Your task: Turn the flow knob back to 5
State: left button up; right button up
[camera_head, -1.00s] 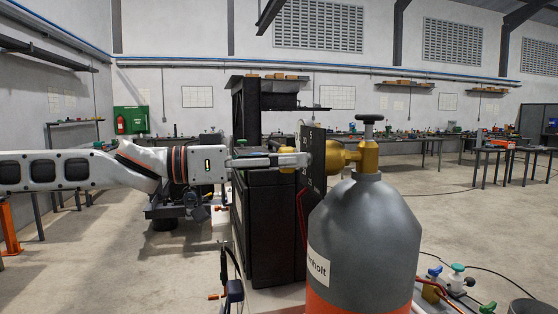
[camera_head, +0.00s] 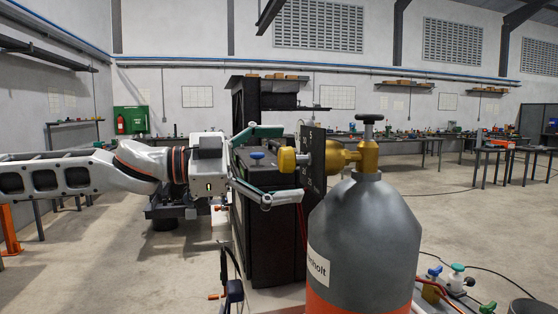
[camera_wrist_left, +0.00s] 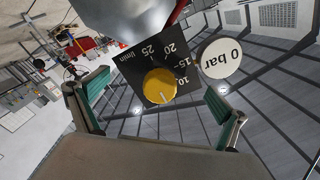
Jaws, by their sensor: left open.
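The yellow flow knob (camera_head: 287,160) sits on the left face of a black dial plate (camera_head: 314,155) at the brass valve. In the left wrist view the knob (camera_wrist_left: 160,86) is seen face on, with a small pale mark near its lower edge. The plate (camera_wrist_left: 138,74) reads 10, 15, 20, 25 and l/min upside down; I cannot make out a 5 there. My left gripper (camera_head: 289,164) is wide open, one finger above the knob and one below, apart from it. The wrist view shows its green-padded fingers (camera_wrist_left: 158,88) on both sides. My right gripper is not in view.
A grey gas cylinder (camera_head: 362,232) with a brass valve (camera_head: 367,156) stands right of the plate. A black cabinet (camera_head: 272,235) stands behind the knob. A white 0 bar gauge (camera_wrist_left: 221,58) is beside the plate. Open floor lies at left and right.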

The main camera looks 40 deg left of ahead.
aim_at(280, 161)
pick_arm(q)
jog(key=shift+s+a+b, duration=0.35)
jog(key=shift+s+a, duration=0.05)
jog(key=shift+s, duration=0.05)
jog(key=shift+b+v, duration=0.6)
jog(key=shift+v, duration=2.35)
